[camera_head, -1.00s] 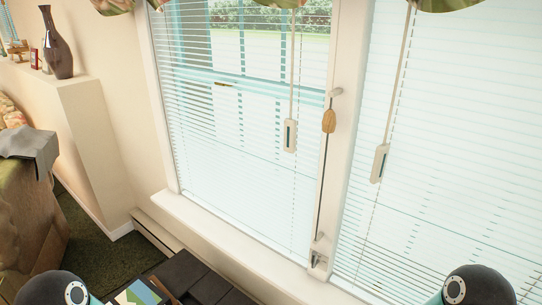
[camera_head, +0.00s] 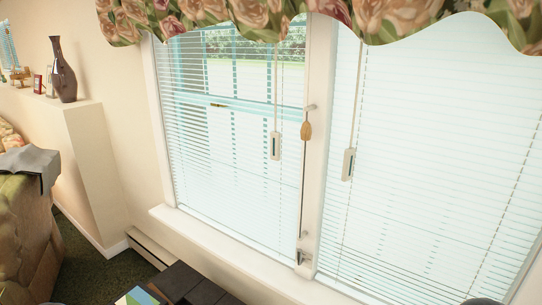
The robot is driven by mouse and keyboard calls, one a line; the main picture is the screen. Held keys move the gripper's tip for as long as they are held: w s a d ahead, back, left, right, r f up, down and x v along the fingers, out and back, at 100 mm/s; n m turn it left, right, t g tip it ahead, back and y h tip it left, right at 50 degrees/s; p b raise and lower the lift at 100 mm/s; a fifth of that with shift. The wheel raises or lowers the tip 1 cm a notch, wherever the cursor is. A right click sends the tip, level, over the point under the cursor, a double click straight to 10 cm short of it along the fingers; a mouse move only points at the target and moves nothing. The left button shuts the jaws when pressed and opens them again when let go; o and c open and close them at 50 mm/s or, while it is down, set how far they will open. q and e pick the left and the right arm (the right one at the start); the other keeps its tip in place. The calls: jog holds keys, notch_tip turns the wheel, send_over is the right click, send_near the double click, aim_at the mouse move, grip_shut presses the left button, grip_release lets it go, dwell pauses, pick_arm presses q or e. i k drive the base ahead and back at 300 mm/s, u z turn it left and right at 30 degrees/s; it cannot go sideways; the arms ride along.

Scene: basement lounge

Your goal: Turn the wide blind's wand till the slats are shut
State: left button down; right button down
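The blind on the right (camera_head: 430,150) looks like the wide one. Its slats are pale and near closed, with faint outlines showing through, so I cannot tell their exact tilt. Its wand (camera_head: 348,164) hangs near its left edge and ends in a white handle with a dark slot. The narrower left blind (camera_head: 215,150) has slats open enough to show the window frame and greenery. A similar wand (camera_head: 275,146) hangs before it. Neither of my grippers is in view.
A floral valance (camera_head: 400,18) covers the blinds' tops. A sill (camera_head: 215,240) runs below. A dark vase (camera_head: 63,72) stands on the left ledge.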

aim_at(276, 137)
jog(key=z, duration=0.1)
jog(key=i, duration=0.9)
jog(key=u, duration=0.1)
